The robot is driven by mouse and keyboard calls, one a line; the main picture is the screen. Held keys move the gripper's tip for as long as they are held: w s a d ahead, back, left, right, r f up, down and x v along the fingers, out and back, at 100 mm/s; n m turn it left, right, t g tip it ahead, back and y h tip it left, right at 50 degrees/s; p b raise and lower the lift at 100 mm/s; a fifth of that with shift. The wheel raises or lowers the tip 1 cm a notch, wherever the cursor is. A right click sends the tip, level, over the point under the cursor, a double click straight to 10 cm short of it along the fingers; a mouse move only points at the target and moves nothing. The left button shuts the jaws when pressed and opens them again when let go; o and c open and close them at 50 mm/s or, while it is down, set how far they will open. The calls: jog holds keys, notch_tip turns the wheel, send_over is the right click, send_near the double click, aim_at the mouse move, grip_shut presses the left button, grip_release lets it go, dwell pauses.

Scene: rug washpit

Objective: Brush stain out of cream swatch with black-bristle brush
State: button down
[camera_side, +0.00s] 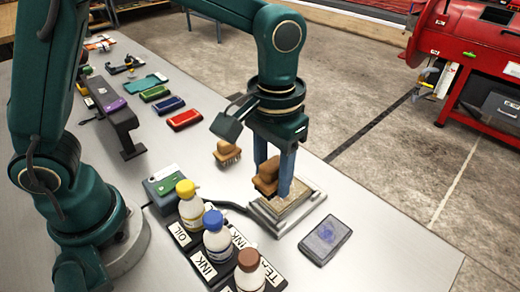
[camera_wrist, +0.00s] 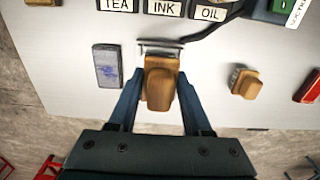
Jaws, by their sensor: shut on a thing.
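My gripper (camera_side: 275,172) is shut on a wooden brush (camera_side: 265,179), its two blue fingers on either side of the block. The held brush (camera_wrist: 160,82) also shows in the wrist view; its bristles are hidden, so I cannot tell their colour. It is over or on the cream-tan swatch (camera_side: 292,212), which lies in a grey metal frame (camera_side: 313,214). Contact with the swatch is not clear. No stain is visible on the part that shows. A second wooden brush (camera_side: 227,153) stands on the table to the left of the swatch, bristles down.
A grey pad with a blue blot (camera_side: 326,240) lies right of the frame. Bottles labelled OIL (camera_side: 190,206), INK (camera_side: 217,236) and TEA (camera_side: 250,270) stand in front left. A green-topped box (camera_side: 170,185) and red block (camera_side: 185,120) lie further left. The table's right edge is near.

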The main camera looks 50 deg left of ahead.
aim_at(273, 163)
jog(key=shift+r, duration=1.85)
jog(key=shift+f, duration=0.2)
jog(key=shift+f, duration=3.05)
notch_tip(273, 163, down, 2)
jog(key=shift+w, duration=1.95)
jog(key=shift+s+r, duration=0.1)
jog(key=shift+s, duration=1.85)
jog(key=shift+r, duration=4.05)
